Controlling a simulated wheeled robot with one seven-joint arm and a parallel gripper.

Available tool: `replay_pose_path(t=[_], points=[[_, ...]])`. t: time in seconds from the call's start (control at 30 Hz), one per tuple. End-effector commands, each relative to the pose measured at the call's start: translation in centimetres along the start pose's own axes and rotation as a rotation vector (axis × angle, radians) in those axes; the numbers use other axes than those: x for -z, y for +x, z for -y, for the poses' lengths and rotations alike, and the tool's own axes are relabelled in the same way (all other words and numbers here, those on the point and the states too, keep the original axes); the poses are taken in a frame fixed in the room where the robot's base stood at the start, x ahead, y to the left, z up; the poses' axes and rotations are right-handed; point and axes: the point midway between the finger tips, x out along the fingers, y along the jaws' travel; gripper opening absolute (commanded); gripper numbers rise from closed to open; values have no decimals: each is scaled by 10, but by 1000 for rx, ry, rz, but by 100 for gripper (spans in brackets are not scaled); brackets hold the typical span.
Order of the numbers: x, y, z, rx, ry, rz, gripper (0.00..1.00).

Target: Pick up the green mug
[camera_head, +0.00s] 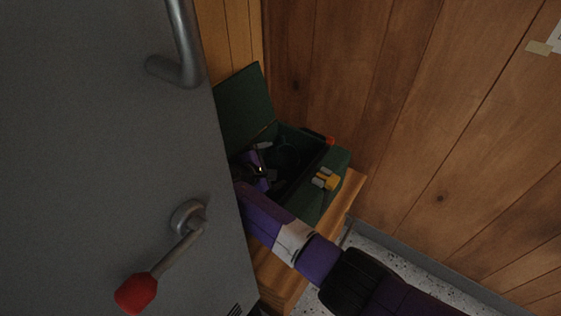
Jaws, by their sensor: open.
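A dark green box (318,200) with its lid (243,104) raised stands on a wooden surface. Inside it, in deep shadow, a dark rounded shape (287,155) may be the green mug; its outline is hard to make out. My purple arm reaches up and left to the box from the lower right. My gripper (261,160) is open at the left part of the box opening, left of the dark shape and apart from it as far as I can see. The fingertips are small and dim, and I cannot tell how deep they are.
A large grey metal panel (90,120) with a bar handle (184,50) and a red-knobbed lever (137,292) fills the left, close to my arm. The wooden surface (352,187) ends by the plank wall (420,110). Speckled floor (400,268) shows below.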

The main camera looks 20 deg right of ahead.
Motion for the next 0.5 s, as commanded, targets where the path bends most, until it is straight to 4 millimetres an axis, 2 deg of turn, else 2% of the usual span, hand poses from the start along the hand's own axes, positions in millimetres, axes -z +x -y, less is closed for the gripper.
replay_pose_path(t=[0.03,0.2,0.33,0.5], points=[[1,11,3,2,0,3,100],[1,39,3,2,1,3,100],[0,50,1,1,1,2,100],[0,53,1,1,0,1,100]])
